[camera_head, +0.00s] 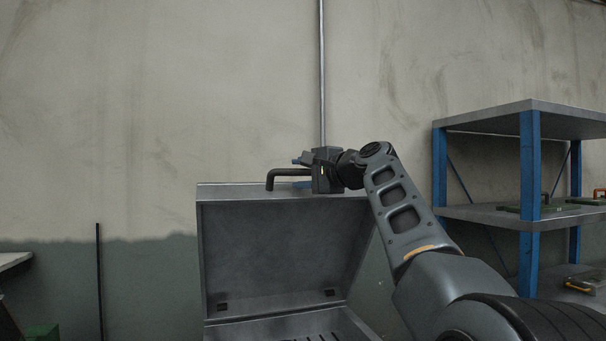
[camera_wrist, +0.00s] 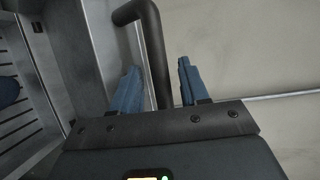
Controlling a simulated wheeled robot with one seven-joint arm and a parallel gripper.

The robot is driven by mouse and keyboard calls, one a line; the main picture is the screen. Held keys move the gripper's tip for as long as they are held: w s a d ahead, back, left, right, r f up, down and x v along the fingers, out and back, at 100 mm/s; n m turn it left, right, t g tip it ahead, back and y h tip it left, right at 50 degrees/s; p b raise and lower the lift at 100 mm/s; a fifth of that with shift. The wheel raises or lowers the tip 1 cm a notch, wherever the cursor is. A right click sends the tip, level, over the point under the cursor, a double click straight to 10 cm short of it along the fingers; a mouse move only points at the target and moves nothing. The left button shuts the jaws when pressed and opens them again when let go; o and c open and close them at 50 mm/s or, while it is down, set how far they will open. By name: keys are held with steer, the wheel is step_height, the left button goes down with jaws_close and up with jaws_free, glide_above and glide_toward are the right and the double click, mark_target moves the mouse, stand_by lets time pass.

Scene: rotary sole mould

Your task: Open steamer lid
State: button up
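The steamer lid (camera_head: 280,255) is a grey metal panel standing raised and tilted back, with its inner face toward the head camera. Its dark bar handle (camera_head: 284,174) is at the top edge and also shows in the wrist view (camera_wrist: 155,50). My gripper (camera_head: 308,172) is at the top edge of the lid, by the right part of the handle. In the wrist view, its two blue fingers (camera_wrist: 156,88) stand apart on either side of the handle bar, with a gap visible at least on the right. The steamer's slotted interior (camera_head: 325,337) shows below the lid.
A blue-post shelf (camera_head: 528,190) with grey boards stands at the right, holding green and yellow-handled items. A wall with a vertical pipe (camera_head: 322,70) is behind the lid. A table edge (camera_head: 14,259) and a thin dark post (camera_head: 98,280) are at the left.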

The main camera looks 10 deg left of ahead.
steer(key=shift+d, duration=0.1)
steer(key=b+v, duration=0.2)
steer(key=v, duration=0.4)
steer(key=shift+d+f+b, duration=0.1)
steer(key=shift+f+b, duration=0.05)
steer(key=shift+b, duration=0.15)
steer(key=shift+v, duration=0.75)
steer(key=shift+s, duration=0.1)
